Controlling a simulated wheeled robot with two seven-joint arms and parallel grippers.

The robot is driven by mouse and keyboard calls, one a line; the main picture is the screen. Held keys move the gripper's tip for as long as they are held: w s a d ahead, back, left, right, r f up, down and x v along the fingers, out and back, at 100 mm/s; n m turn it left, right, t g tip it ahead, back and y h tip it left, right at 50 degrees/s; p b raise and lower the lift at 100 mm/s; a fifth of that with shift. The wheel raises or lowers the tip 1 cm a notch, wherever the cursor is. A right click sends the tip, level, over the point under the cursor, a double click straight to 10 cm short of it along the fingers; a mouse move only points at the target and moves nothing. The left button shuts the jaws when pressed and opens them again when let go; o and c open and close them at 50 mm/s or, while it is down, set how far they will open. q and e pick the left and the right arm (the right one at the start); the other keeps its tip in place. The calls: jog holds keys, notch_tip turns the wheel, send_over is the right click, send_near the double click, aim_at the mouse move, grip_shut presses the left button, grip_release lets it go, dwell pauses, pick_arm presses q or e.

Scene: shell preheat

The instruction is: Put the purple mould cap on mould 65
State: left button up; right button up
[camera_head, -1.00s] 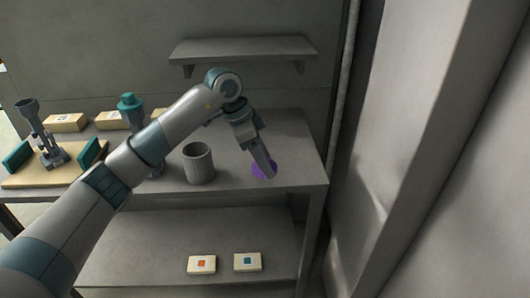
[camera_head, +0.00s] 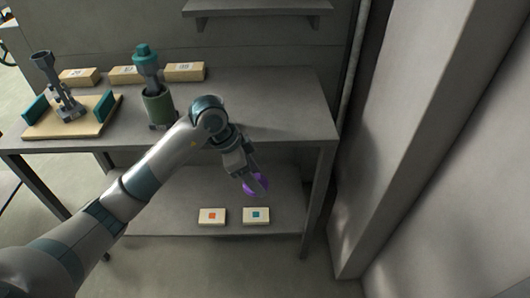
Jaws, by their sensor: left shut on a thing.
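My left gripper (camera_head: 255,182) is shut on the purple mould cap (camera_head: 257,187). In the picture the cap is below the table's front edge, against the lower shelf and above the two small blocks there. The fingers hide part of the cap. Three pale blocks, possibly moulds, stand along the back of the table: a left one (camera_head: 79,77), a middle one (camera_head: 124,74) and a right one (camera_head: 185,72). Dark marks show on them, too small to read, so I cannot tell which is mould 65. My right gripper is not in view.
The lower shelf (camera_head: 180,205) carries an orange-marked block (camera_head: 212,217) and a teal-marked block (camera_head: 256,216). On the table (camera_head: 285,110) are a wooden base with a grey fixture (camera_head: 65,100) and a teal-topped green device (camera_head: 158,105). The table's right part is clear.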

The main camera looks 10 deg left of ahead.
pick_arm(q)
jog(key=s+a+f+n, duration=0.1)
jog(key=s+a+f, duration=0.1)
jog(key=s, duration=0.3)
jog(key=s+a+f+n+t, duration=0.1)
jog(key=s+a+f, duration=0.1)
jog(key=s, duration=0.4)
jog(key=shift+a+f, duration=0.35)
jog(key=shift+f, duration=0.15)
